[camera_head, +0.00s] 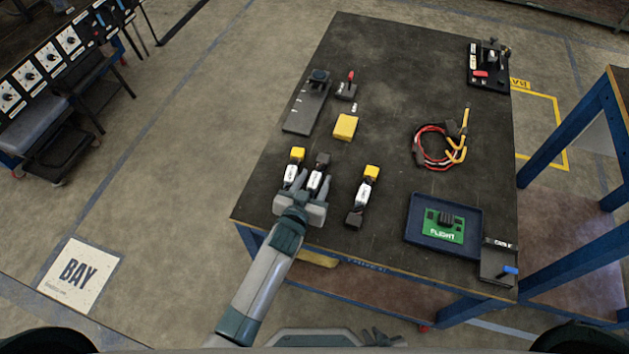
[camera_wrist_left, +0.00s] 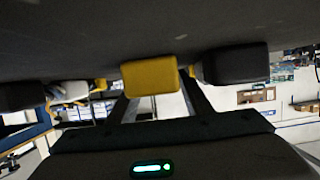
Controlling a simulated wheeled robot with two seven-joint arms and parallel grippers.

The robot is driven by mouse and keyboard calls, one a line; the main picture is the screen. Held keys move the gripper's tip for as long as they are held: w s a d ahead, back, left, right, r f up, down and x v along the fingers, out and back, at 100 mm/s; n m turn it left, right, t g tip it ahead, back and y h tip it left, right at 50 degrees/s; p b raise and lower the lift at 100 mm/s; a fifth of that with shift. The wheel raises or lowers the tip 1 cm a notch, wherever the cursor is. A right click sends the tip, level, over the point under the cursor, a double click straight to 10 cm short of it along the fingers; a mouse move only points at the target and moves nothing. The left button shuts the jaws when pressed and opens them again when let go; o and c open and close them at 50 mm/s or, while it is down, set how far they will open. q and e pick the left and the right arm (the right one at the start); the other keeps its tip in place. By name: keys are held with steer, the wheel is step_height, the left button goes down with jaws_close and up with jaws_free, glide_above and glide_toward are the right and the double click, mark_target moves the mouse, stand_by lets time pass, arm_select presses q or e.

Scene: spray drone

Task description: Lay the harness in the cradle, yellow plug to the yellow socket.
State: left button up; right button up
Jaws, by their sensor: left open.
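My left gripper (camera_head: 304,184) is low over the front left of the dark table, open at two white-labelled pieces. One has a yellow end (camera_head: 297,154), the other a dark end (camera_head: 322,158); my gripper hides their near parts. In the left wrist view a yellow block (camera_wrist_left: 151,77) shows between the fingers and a black block (camera_wrist_left: 236,63) beside the right finger. A similar labelled piece (camera_head: 366,190), yellow far end and black near end, lies to the right. I cannot tell which is harness or cradle. What looks like my right gripper (camera_head: 384,338) is at the bottom edge, unclear.
A red and black wire loop with yellow leads (camera_head: 440,148) lies at the right. A blue tray (camera_head: 415,232) holds a green board. A yellow block (camera_head: 345,127) and a black stand (camera_head: 306,105) lie farther back. The table's far middle is clear.

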arm_select(q)
steer(key=shift+w, duration=0.15)
arm_select(e)
steer(key=shift+w+r, duration=0.1)
steer(key=shift+w, duration=0.2)
arm_select(q)
steer(key=shift+d, duration=0.1)
jaws_close()
